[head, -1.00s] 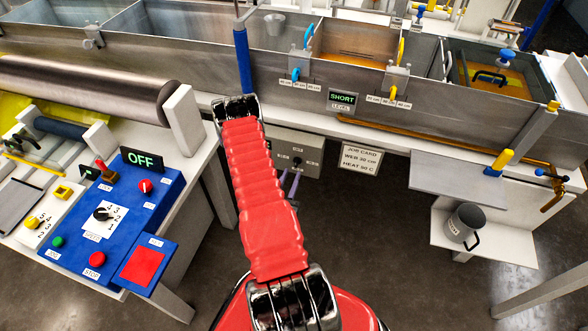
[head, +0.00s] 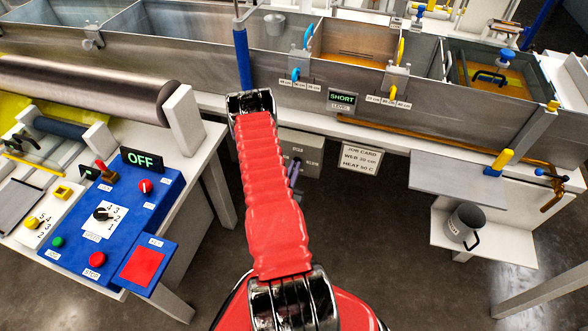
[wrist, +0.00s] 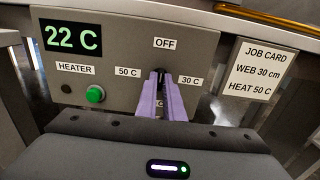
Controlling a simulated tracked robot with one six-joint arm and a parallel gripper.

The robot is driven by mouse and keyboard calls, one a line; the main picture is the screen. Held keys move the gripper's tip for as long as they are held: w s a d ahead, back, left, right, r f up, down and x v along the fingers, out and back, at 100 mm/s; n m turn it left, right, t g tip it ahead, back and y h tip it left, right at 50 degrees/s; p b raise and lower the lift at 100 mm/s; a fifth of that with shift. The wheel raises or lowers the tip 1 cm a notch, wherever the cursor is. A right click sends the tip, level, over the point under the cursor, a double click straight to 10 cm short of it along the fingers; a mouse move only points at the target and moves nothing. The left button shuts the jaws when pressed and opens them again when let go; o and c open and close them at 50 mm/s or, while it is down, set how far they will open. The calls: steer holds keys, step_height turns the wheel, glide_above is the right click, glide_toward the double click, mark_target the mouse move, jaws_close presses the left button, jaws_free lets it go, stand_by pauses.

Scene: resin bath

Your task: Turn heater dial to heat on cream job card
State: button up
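The heater box (wrist: 115,55) is grey, with a green-lit display (wrist: 73,39) reading 22 C and a green button (wrist: 95,94). Its black dial (wrist: 158,75) is mostly hidden by my gripper (wrist: 161,82). Labels around the dial read 50 C at left, OFF above and 30 C at right. The purple fingers are close together at the dial, with a narrow dark gap. I cannot tell whether they press on it or where it points. The cream job card (wrist: 257,70) reads WEB 30 cm, HEAT 50 C. In the head view my gripper (head: 294,166) is in front of the box (head: 312,147).
A blue control panel (head: 130,215) with an OFF display stands on the left bench. The steel bath (head: 200,75) runs above the heater box. A grey shelf (head: 455,182) and a mug (head: 465,222) are at right.

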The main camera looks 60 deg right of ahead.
jaws_close()
steer(key=shift+m, duration=0.3)
steer(key=n, duration=1.8)
steer(key=shift+a+f+n, duration=0.15)
steer(key=shift+f+n, duration=0.15)
steer(key=shift+f, duration=0.05)
stand_by(3.1)
stand_by(0.3)
